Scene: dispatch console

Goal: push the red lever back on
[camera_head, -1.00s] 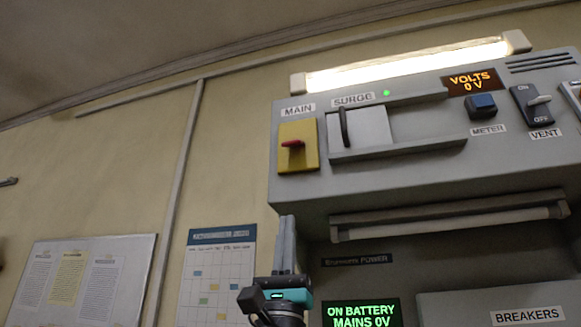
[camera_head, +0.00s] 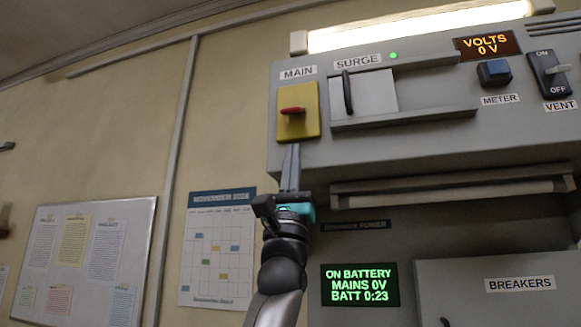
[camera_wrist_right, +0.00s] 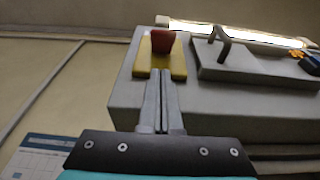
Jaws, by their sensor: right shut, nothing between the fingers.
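In the right wrist view the red lever (camera_wrist_right: 162,42) stands out from the yellow plate (camera_wrist_right: 178,66), just beyond my fingertips. My right gripper (camera_head: 291,148) points upward just below the yellow plate, its fingers shut and empty. It also shows in the right wrist view (camera_wrist_right: 162,78). I cannot tell whether the fingertips touch the plate. My left gripper is not in view.
Right of the lever is a SURGE sliding cover (camera_head: 375,92) with a dark handle and rails. A handrail-like bar (camera_head: 450,186) runs below. A green screen (camera_head: 360,285) reads ON BATTERY, MAINS 0V.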

